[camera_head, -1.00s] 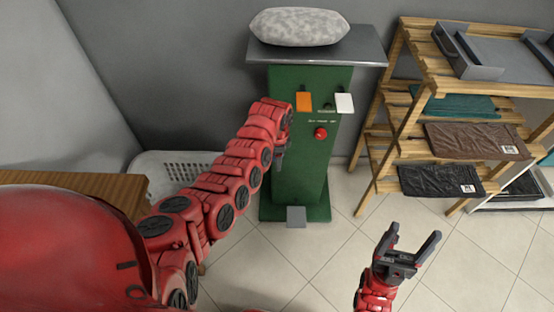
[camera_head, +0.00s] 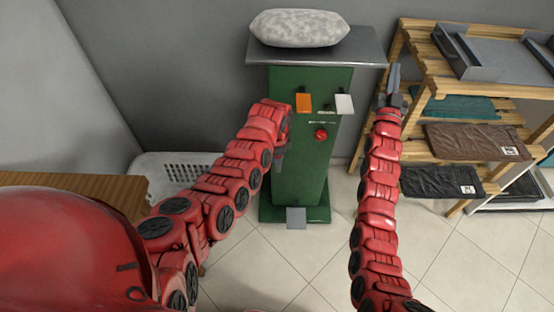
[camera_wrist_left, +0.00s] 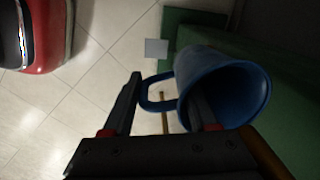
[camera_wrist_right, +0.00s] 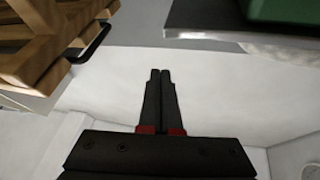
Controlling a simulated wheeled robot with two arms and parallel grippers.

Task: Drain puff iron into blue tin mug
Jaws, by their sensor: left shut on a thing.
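The puff iron is a green column (camera_head: 293,165) with a speckled grey pad (camera_head: 299,28) on a grey top plate (camera_head: 357,50). My left gripper (camera_head: 281,146) is at the left side of the column. In the left wrist view it is shut on the blue tin mug (camera_wrist_left: 232,84), with one finger at its rim and the handle between the fingers. The mug's mouth faces the camera; in the head view the mug is hidden. My right gripper (camera_head: 393,88) is raised right of the column, near the plate's right end. Its fingers are together and empty in the right wrist view (camera_wrist_right: 160,100).
A wooden rack (camera_head: 398,60) stands close right of my right gripper. A white basket (camera_head: 172,163) is at left.

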